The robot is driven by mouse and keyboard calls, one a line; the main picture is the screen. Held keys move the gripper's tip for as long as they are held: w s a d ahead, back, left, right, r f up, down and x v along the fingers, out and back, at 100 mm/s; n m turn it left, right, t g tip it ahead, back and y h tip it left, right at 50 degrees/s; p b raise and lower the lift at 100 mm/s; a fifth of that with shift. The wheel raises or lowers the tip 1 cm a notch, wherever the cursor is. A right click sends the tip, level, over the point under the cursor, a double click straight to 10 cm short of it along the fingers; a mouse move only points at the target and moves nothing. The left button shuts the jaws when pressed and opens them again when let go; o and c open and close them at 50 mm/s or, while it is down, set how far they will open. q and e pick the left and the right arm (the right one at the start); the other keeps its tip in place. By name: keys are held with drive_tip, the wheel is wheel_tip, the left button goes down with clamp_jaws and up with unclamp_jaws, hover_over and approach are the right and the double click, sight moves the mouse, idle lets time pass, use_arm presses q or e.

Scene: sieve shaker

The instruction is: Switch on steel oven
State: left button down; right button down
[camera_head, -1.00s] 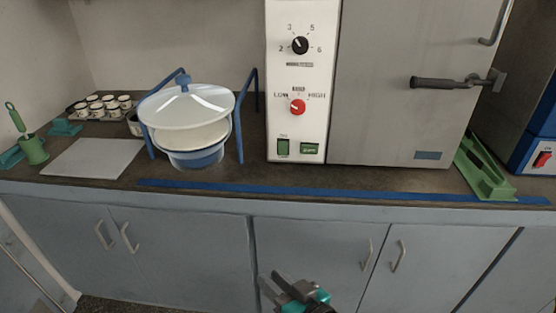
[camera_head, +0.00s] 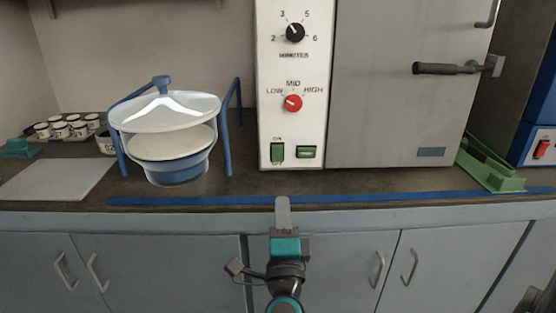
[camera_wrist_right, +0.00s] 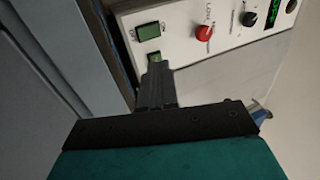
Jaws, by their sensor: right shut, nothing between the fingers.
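The steel oven (camera_head: 390,110) stands on the counter with its door shut. Its white control panel (camera_head: 266,70) has a black dial (camera_head: 295,33), a red knob (camera_head: 293,103), a green ON/OFF switch (camera_head: 277,152) and a green indicator (camera_head: 307,152). My right gripper (camera_head: 283,205) is shut and empty, in front of the counter edge, below and apart from the switch in the head view. In the right wrist view the shut fingers (camera_wrist_right: 156,78) point at the panel and partly cover one green element; the green switch (camera_wrist_right: 149,31) shows beyond them. My left gripper is not in view.
A sieve with a white lid (camera_head: 165,112) and blue frame stands left of the oven. Farther left are a grey plate (camera_head: 55,180) and several cups (camera_head: 68,128). A green holder (camera_head: 490,165) lies right of the oven. Blue tape (camera_head: 190,201) runs along the counter's front.

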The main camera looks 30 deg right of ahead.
approach(279, 147)
drive_tip(key=x, duration=0.5)
drive_tip(key=shift+w+d+r, duration=0.15)
drive_tip(key=shift+w+d, duration=0.15)
drive_tip(key=shift+w+d+r+b, duration=0.25)
drive_tip(key=shift+w+b, duration=0.05)
drive_tip(key=shift+w, duration=0.1)
